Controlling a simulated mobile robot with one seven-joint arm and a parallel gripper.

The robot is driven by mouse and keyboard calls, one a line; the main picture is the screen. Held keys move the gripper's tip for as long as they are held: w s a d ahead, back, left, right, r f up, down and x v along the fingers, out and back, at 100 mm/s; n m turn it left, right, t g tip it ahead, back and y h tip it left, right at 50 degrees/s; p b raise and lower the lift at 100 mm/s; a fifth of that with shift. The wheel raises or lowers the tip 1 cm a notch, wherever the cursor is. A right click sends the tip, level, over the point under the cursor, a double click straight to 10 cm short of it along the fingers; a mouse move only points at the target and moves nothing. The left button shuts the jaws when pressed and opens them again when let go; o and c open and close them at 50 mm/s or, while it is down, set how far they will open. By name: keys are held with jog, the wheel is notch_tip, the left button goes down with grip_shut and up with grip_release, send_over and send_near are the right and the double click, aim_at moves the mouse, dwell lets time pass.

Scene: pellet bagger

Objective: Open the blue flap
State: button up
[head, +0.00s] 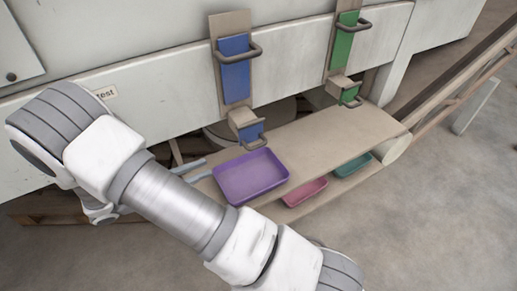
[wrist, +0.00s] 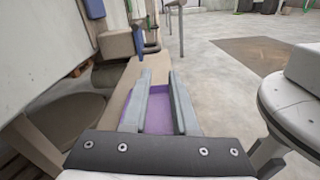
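A tall blue panel (head: 235,68) with a dark bar handle sits on a beige plate on the machine's white front. Below it, a small beige box has a blue front (head: 252,132) with its own handle; I cannot tell which of these is the blue flap. Both look shut. In the wrist view the tall panel (wrist: 95,8) is at the top left and the small blue front (wrist: 138,41) lies ahead. My gripper (wrist: 161,76) is open and empty, apart from both blue parts. In the head view, its fingers (head: 196,169) show left of the purple tray.
A purple tray (head: 251,177) stands on the beige shelf (head: 345,132), beyond and below my fingers. A pink tray (head: 304,191) and a teal tray (head: 353,165) sit lower. A matching green panel (head: 345,40) and small green front (head: 349,94) are to the right. Open floor lies right.

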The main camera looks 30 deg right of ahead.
jog(key=b, duration=0.3)
send_near(259, 146)
jog(key=d, duration=1)
jog(key=shift+w+d+f, duration=0.1)
jog(key=shift+w+f, duration=0.2)
jog(key=shift+f, duration=0.05)
grip_shut()
dwell(0.7)
